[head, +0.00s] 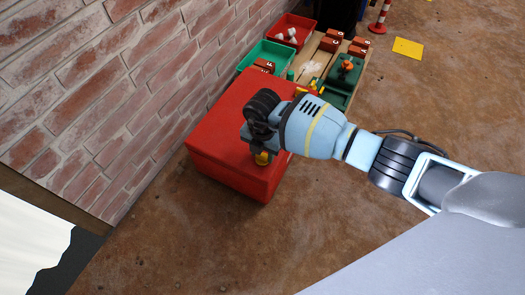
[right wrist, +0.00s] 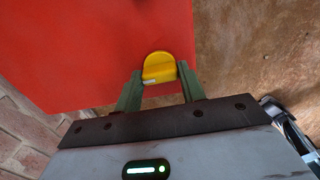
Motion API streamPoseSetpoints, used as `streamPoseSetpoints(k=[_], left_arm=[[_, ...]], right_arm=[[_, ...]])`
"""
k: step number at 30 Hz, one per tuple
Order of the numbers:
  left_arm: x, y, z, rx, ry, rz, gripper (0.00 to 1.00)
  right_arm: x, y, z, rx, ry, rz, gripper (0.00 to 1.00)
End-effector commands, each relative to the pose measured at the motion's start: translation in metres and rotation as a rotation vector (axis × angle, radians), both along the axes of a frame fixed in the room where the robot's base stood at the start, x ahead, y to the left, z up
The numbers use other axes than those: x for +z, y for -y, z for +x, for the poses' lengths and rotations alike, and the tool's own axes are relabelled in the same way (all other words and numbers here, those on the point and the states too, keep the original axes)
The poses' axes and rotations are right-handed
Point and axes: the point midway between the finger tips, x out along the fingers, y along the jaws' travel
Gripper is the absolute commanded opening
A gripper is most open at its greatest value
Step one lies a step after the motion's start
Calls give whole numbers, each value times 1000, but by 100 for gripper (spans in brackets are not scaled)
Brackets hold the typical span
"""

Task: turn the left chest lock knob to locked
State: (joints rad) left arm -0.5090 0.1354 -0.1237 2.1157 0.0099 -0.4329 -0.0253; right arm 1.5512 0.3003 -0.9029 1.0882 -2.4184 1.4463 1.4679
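The red chest (head: 215,125) stands against the brick wall, and its red face (right wrist: 75,50) fills much of the right wrist view. A rounded yellow knob (head: 263,158) shows at the chest's near side, partly hidden by my right gripper (head: 258,147). In the right wrist view the yellow knob (right wrist: 160,66) has a white mark on its lower edge. The two green fingers of my right gripper (right wrist: 160,72) stand open on either side of it, with narrow gaps. My right wrist and forearm cover the chest's right part. My left gripper is not in view.
Behind the chest are a green bin (head: 265,52), a red bin (head: 291,30) with white pieces, and a wooden board (head: 312,62) with red lettered blocks. A yellow floor square (head: 408,48) and a red-white post (head: 380,18) stand beyond. The brown floor in front is clear.

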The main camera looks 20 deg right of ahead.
Motion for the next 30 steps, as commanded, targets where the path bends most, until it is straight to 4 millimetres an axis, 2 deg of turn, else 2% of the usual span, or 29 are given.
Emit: streamPoseSetpoints(k=[8, 14, 30], left_arm=[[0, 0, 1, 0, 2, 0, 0], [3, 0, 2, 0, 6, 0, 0], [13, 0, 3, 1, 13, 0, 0]], right_arm=[[0, 0, 0, 14, 0, 0, 17], [1, 1, 0, 87, 0, -1, 17], [1, 1, 1, 555, 2, -2, 17]])
